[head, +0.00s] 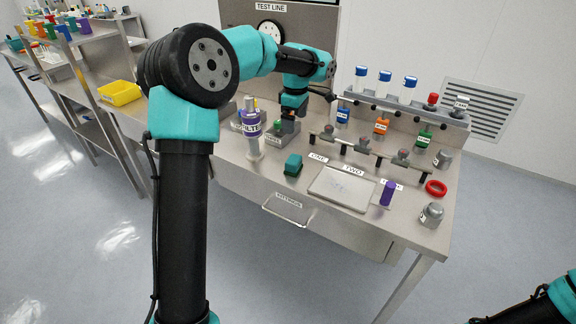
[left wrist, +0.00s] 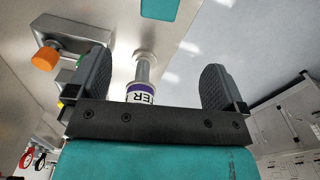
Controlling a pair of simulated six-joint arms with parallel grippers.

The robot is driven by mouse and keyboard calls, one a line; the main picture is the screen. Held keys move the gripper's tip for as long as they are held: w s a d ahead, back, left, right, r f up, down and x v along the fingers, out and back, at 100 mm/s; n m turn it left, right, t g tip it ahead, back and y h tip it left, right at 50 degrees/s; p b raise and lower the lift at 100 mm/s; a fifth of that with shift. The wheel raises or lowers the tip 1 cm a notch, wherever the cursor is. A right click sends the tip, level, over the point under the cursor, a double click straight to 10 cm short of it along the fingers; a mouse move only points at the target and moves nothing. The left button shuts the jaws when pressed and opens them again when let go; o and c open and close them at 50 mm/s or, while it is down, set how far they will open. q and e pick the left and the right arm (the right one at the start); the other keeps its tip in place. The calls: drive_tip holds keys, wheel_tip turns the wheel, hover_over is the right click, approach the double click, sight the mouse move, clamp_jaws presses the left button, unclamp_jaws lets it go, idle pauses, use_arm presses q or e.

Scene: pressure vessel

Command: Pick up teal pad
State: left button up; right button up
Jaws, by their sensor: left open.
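The teal pad (head: 293,165) is a small teal block lying on the steel bench, in front of the green-labelled grey block and left of the white tray. It shows partly at the top edge of the left wrist view (left wrist: 160,8), cut off by the frame. My left gripper (head: 291,110) is above the back part of the bench, behind the pad and apart from it. In the left wrist view its two dark fingers (left wrist: 157,85) are wide apart with nothing gripped. My right arm shows only at the lower right corner; its gripper is not seen.
A purple-and-white labelled post (head: 251,125) stands left of the pad, and shows beyond the fingers (left wrist: 140,92). A grey block with an orange knob (left wrist: 45,57) is close by. A white tray (head: 342,188) and purple cylinder (head: 388,193) are right of the pad.

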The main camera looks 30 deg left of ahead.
sight(294, 159)
use_arm(q)
drive_tip(key=shift+f, duration=0.1)
wheel_tip(294, 159, down, 12)
idle(0.7)
drive_tip(key=shift+f, duration=0.1)
drive_tip(key=shift+f, duration=2.5)
drive_tip(key=shift+c, duration=0.5)
drive_tip(key=c, duration=0.9)
